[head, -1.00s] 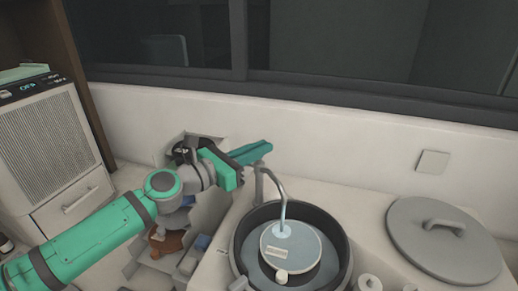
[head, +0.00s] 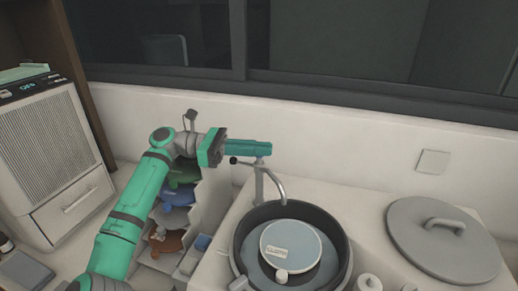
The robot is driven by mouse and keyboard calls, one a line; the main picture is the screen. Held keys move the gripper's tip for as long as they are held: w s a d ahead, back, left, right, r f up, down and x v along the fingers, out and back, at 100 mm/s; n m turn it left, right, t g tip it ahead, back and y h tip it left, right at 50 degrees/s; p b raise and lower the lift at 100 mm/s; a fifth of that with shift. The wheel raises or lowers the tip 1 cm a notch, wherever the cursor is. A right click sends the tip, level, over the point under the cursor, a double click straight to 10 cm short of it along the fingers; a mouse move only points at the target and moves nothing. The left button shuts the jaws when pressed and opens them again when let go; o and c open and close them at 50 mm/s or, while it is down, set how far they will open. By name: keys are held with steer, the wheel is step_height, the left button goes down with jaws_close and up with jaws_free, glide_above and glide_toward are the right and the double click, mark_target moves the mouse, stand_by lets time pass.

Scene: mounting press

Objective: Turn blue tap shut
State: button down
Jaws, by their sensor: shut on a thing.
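The tap (head: 260,183) is a grey post with a curved spout over the dark round pot of the press (head: 342,255). No blue marking shows on the tap. A thin lever with a dark ball end (head: 234,160) sticks out to the left at the tap's top. My gripper (head: 264,148) lies across the tap's top from the left, its teal fingers shut on the tap lever. The fingers hide most of the lever and the grip itself. No water shows below the spout.
A light disc with a label and a small knob (head: 290,245) sits inside the pot. A grey round lid (head: 440,238) lies at the right. A stepped rack with coloured items (head: 175,215) stands at the left, beside a grilled unit (head: 50,150). The wall is close behind.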

steer(key=shift+m+g+y, duration=0.4)
steer(key=shift+m+g, duration=0.7)
steer(key=shift+g, duration=0.9)
steer(key=c, duration=1.9)
jaws_free()
steer(key=shift+d, duration=0.1)
steer(key=shift+o, duration=0.2)
steer(key=shift+v, duration=3.8)
